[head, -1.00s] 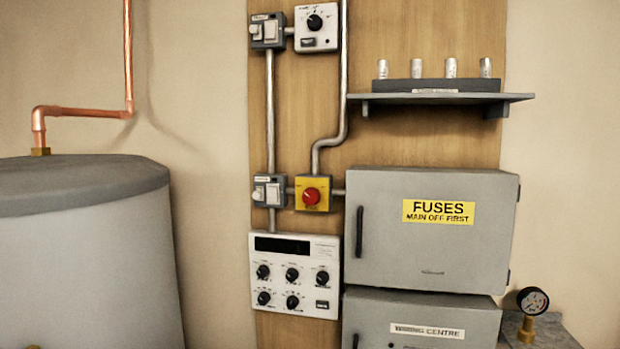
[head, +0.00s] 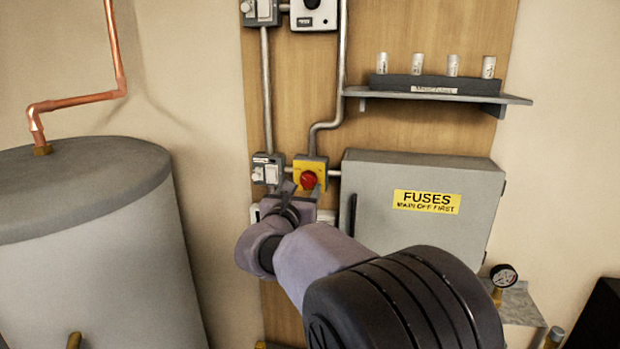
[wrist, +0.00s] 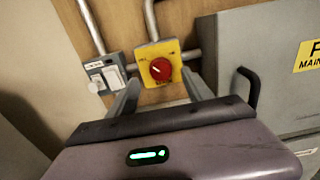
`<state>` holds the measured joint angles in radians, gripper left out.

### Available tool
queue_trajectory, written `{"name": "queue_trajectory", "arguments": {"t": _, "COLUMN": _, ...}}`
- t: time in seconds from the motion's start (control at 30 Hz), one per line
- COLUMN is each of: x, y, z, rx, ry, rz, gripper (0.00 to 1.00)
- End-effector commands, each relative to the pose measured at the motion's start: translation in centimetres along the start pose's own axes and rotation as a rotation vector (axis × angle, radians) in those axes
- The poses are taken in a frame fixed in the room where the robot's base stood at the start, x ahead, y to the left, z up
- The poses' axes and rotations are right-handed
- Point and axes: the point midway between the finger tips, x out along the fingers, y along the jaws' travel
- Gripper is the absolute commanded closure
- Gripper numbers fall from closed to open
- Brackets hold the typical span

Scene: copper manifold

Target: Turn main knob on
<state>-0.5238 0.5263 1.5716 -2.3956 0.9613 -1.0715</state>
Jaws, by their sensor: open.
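The main knob is a round red rotary knob (head: 307,180) on a yellow plate (head: 311,164), fixed to the wooden board. In the wrist view the red knob (wrist: 160,70) shows near the top centre, with a raised bar across its face. My gripper (head: 303,190) is just below and in front of the knob. In the wrist view its two fingers (wrist: 160,88) are spread apart, one lower left and one lower right of the knob. Nothing is between them, and they appear apart from the knob. The plate's small lettering is too blurred to read.
A grey switch box (head: 266,170) sits left of the yellow plate. A grey fuse cabinet (head: 460,180) with a dark handle stands close on the right. Metal conduit (head: 326,125) runs above. A shelf (head: 440,97) holds several fuses. A tank (head: 90,250) stands at the left.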

Motion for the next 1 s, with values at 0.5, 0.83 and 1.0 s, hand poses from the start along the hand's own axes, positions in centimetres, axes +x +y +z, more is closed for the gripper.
{"name": "queue_trajectory", "arguments": {"t": 0.5, "x": 5.0, "y": 0.0, "z": 0.0, "rx": 0.002, "ry": 0.0, "rz": 0.0, "gripper": 0.41}}
{"name": "queue_trajectory", "arguments": {"t": 0.83, "x": 5.0, "y": 0.0, "z": 0.1, "rx": 0.002, "ry": 0.0, "rz": 0.0, "gripper": 0.9}}
{"name": "queue_trajectory", "arguments": {"t": 1.0, "x": 5.0, "y": 0.0, "z": 0.0, "rx": 0.005, "ry": 0.0, "rz": 0.0, "gripper": 1.0}}
